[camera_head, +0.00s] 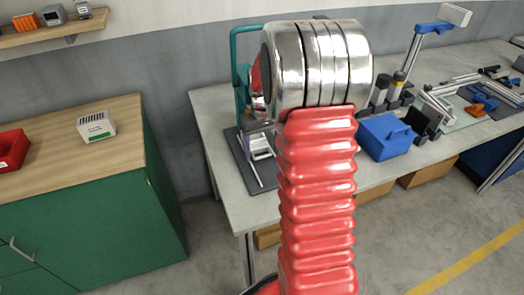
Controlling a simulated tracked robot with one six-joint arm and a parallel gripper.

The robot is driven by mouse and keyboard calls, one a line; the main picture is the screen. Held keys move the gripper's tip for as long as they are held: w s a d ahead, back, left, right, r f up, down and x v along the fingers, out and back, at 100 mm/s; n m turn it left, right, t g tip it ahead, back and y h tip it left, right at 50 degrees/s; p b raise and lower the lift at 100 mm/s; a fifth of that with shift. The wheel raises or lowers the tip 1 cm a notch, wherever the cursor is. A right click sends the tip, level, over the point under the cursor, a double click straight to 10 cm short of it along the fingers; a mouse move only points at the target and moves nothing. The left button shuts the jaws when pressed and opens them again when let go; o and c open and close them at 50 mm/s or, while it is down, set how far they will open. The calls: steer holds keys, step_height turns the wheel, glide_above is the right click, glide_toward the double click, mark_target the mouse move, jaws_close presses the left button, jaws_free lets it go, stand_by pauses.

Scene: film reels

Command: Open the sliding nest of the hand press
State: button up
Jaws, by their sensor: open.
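The hand press (238,85) has a teal frame and stands on the left part of the grey workbench. My red arm with its chrome joint covers much of it. A dark base plate (240,163) lies under the press. A small pale block (260,144), perhaps the sliding nest, shows low on the press beside my arm. I cannot tell whether the nest is open or closed. My gripper is not visible; only my arm links show in front of the bench.
The workbench (222,182) holds a blue box (384,136), dark bottles and a blue-and-white stand (418,45) to the right. A green cabinet (95,225) with a wooden top stands left, carrying a red bin (10,150) and a small white box (96,127). Floor separates cabinet and bench.

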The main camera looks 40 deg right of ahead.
steer(key=shift+f, duration=0.15)
steer(key=c, duration=1.5)
steer(key=shift+s, duration=0.1)
